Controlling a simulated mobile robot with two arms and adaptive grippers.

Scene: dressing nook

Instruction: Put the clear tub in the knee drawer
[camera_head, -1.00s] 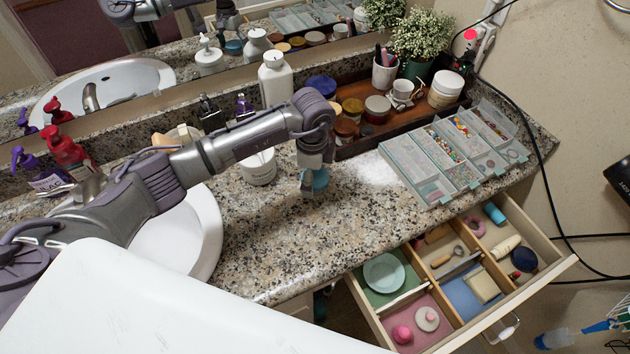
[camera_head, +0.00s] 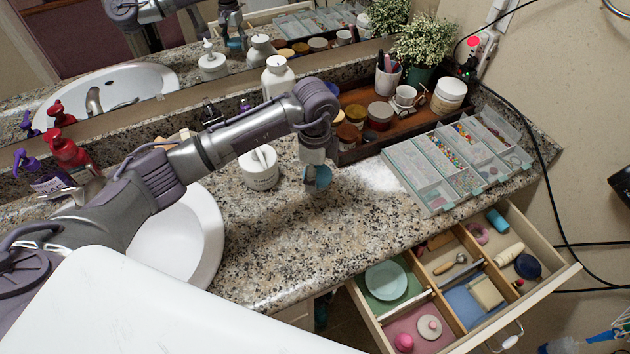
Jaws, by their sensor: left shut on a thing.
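My left gripper (camera_head: 315,172) points down over the granite counter, right of the white pot. The thing appears just above the counter. The knee drawer (camera_head: 556,280) is pulled out at the lower right, with wooden dividers and coloured liners. A pale round dish (camera_head: 385,280) lies in its green-lined compartment. Other compartments hold small items, including a cream block (camera_head: 486,291) and a dark blue round thing (camera_head: 527,266). My right gripper is not seen.
A clear compartment organizer (camera_head: 432,178) stands on the counter behind the drawer. A brown tray (camera_head: 375,142) with jars and cups lies along the back. The white pot (camera_head: 262,172) and sink (camera_head: 185,240) are on the left. The front middle of the counter is clear.

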